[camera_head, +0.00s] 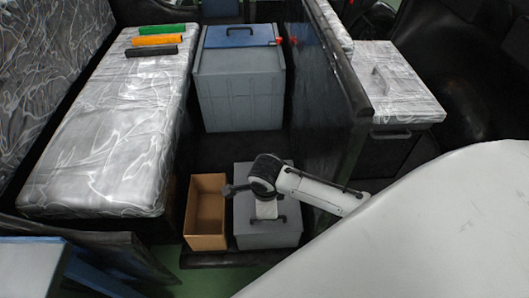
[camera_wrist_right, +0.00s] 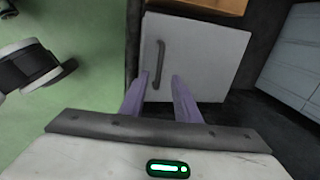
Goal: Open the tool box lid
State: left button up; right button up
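The grey tool box (camera_head: 252,236) stands on the dark floor at the lower middle of the head view, its lid flat and shut. In the right wrist view its pale grey lid (camera_wrist_right: 210,60) carries a dark bar handle (camera_wrist_right: 160,62). My right gripper (camera_head: 266,210) is above the lid, and its fingers partly hide it in the head view. In the right wrist view my right gripper (camera_wrist_right: 160,78) is open, with two purple fingers apart. The near end of the handle appears between the fingertips; I cannot tell whether they touch it. My left gripper is not in view.
An open, empty cardboard box (camera_head: 206,212) stands close to the left of the tool box. A large blue-grey box (camera_head: 240,90) stands behind. A padded bench (camera_head: 115,130) with green, orange and black tools lies left. A dark partition (camera_head: 318,90) rises on the right.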

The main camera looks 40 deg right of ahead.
jog(key=f, duration=0.3)
jog(key=w+f+b, duration=0.1)
jog(key=f, duration=0.2)
jog(key=d+f+b, duration=0.1)
jog(key=f, duration=0.1)
jog(key=shift+w+f, duration=0.25)
jog(key=shift+f, duration=0.25)
jog(key=shift+c, duration=0.4)
grip_shut()
